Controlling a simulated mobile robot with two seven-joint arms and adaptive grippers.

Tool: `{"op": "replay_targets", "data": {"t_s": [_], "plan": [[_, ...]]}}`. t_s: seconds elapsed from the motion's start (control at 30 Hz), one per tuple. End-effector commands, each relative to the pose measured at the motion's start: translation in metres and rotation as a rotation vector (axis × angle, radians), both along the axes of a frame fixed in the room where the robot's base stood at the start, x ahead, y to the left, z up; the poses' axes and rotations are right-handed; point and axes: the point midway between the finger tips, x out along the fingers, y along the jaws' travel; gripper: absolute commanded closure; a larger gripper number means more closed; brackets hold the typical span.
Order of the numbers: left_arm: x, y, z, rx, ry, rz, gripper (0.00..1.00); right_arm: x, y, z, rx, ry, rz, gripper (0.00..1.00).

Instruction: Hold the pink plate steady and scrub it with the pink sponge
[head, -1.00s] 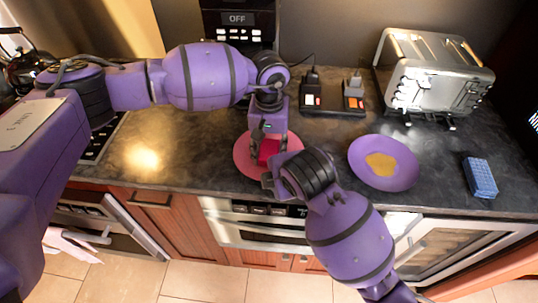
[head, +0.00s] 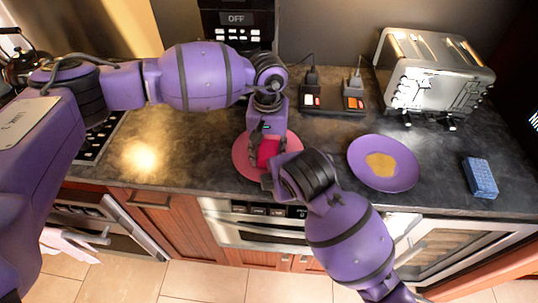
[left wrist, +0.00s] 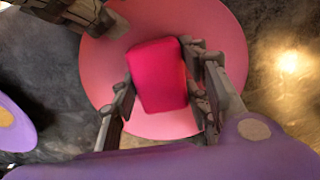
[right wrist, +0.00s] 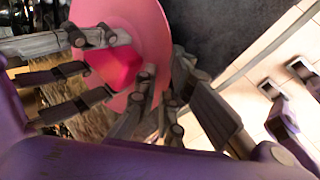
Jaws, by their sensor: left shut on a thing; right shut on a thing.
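The pink plate (head: 242,160) lies on the dark countertop, partly hidden by both grippers. It also shows in the left wrist view (left wrist: 222,35) and in the right wrist view (right wrist: 150,25). My left gripper (head: 268,145) is over the plate, shut on the bright pink sponge (left wrist: 158,75), with a finger on each side. The sponge appears against the plate's face; exact contact is hard to tell. My right gripper (right wrist: 160,92) is at the plate's near right edge, shut on its rim. Its fingertips are mostly hidden in the head view.
A purple plate (head: 408,172) with a yellow-brown patch lies to the right. A blue sponge (head: 480,177) is farther right. A toaster (head: 435,75) and a black device with lit switches (head: 333,98) stand behind. The counter left of the pink plate is clear.

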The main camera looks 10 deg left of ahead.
Motion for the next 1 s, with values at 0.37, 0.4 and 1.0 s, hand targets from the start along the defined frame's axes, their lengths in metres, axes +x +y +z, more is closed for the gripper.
{"op": "replay_targets", "data": {"t_s": [0.37, 0.4, 1.0], "plan": [[-0.003, -0.002, 0.037, -0.002, 0.009, -0.006, 0.91, 0.000, -0.003, -0.005, -0.007, 0.008, -0.005, 1.00], [-0.003, -0.002, 0.041, -0.002, 0.007, -0.006, 0.91, 0.000, -0.002, -0.005, -0.007, 0.007, -0.005, 1.00], [-0.001, 0.041, 0.055, -0.003, 0.004, 0.000, 0.91, 0.001, -0.002, -0.003, -0.005, 0.003, -0.004, 1.00]]}}
